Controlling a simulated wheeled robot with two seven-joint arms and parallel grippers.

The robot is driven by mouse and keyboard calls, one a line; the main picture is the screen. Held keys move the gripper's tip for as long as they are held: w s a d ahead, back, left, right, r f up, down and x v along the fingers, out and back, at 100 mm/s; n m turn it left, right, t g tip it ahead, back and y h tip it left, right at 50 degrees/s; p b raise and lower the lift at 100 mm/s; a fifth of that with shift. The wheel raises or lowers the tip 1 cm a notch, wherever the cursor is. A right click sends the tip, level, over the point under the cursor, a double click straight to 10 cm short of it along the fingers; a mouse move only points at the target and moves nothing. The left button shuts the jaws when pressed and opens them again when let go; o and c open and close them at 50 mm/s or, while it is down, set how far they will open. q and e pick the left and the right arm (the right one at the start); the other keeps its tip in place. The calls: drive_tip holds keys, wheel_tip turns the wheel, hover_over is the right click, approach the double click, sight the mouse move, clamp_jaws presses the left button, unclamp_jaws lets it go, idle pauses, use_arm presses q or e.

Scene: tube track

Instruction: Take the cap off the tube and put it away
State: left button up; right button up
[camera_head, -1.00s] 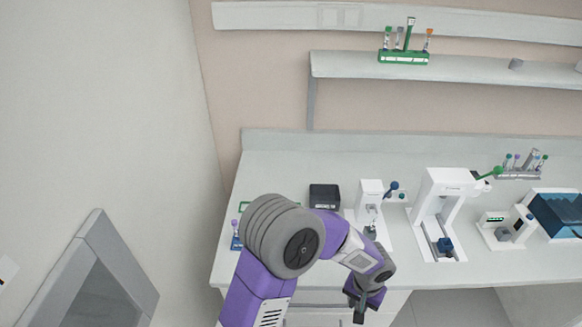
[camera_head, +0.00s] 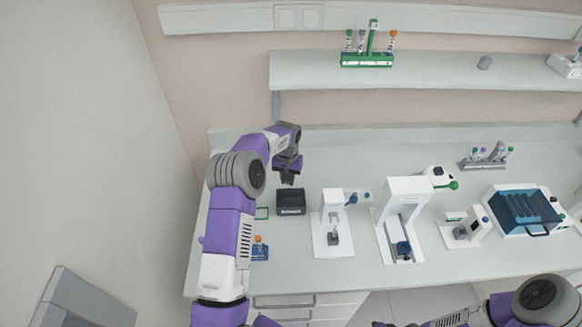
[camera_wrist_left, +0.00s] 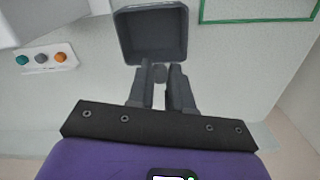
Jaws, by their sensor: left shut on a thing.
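My left gripper (camera_head: 288,179) is over the back left of the bench, just behind a small open black bin (camera_head: 290,203). In the left wrist view its fingers (camera_wrist_left: 160,80) are shut on a small grey round piece, seemingly the cap (camera_wrist_left: 159,73). The bin (camera_wrist_left: 150,36) lies just ahead of the fingertips there, and its inside looks empty. A white stand (camera_head: 331,215) to the right of the bin has a small grey holder (camera_head: 333,238) at its foot. I cannot make out the tube there. My right gripper is out of view.
A green outline (camera_head: 262,213) and a blue rack (camera_head: 260,248) lie left of the bin. A white plate with coloured round spots (camera_wrist_left: 42,57) is beside it. A taller white machine (camera_head: 402,212) and a blue tray (camera_head: 522,207) stand further right.

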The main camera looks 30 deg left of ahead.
sight(287, 183)
use_arm(q)
drive_tip(key=shift+a+f, duration=0.15)
drive_tip(key=shift+f, duration=0.05)
drive_tip(key=shift+f+b, duration=1.6)
drive_tip(key=shift+f, duration=1.15)
drive_tip(key=o, duration=0.8)
drive_tip(key=shift+r, duration=0.15)
wheel_tip(287, 183, up, 7)
drive_tip(key=shift+r+b, duration=0.15)
drive_tip(key=shift+b, duration=0.15)
